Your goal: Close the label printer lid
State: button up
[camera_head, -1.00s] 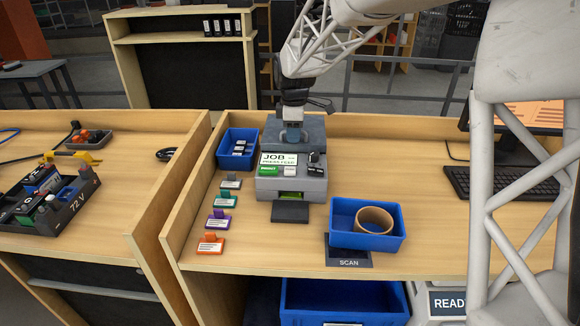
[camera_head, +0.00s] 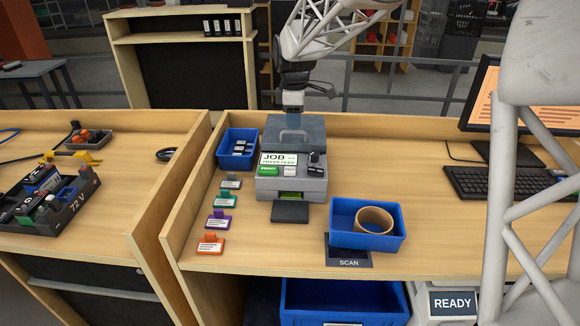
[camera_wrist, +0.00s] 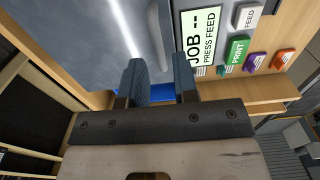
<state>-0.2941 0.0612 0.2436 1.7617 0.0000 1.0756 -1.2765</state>
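The grey label printer (camera_head: 290,187) stands on the wooden bench. Its blue-grey lid (camera_head: 296,122) lies over the back of the printer top, with a handle at its front; I see no raised edge, but cannot tell whether it is fully latched. The lid also fills the upper left of the wrist view (camera_wrist: 75,40). My gripper (camera_head: 293,109) is just above and behind the lid, apart from the handle. In the wrist view its two blue fingers (camera_wrist: 161,76) are apart with nothing between them.
The printer screen (camera_head: 279,158) reads "JOB -- PRESS FEED". A blue bin (camera_head: 238,160) stands left of the printer, and a blue tray (camera_head: 345,238) with a brown roll (camera_head: 374,220) at front right. Several coloured tags line the left. A keyboard (camera_head: 500,181) is at right.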

jog(key=shift+r, duration=1.35)
jog(key=shift+s+d, duration=0.2)
jog(key=s+d+r+m+t, duration=0.1)
jog(key=s+d+m, duration=0.7)
jog(key=s, duration=0.7)
jog(key=s+d+r+m+t, duration=0.1)
jog(key=s+d+m, duration=0.4)
jog(key=s+d, duration=0.7)
jog(key=s+f+m, duration=0.2)
jog(key=s, duration=0.5)
jog(key=s+d+f+m, duration=0.1)
jog(key=s+f+m, duration=0.1)
jog(key=s, duration=0.5)
jog(key=shift+d+f+m+t, duration=0.25)
jog(key=shift+f+m+t, duration=0.05)
jog(key=shift+m, duration=0.3)
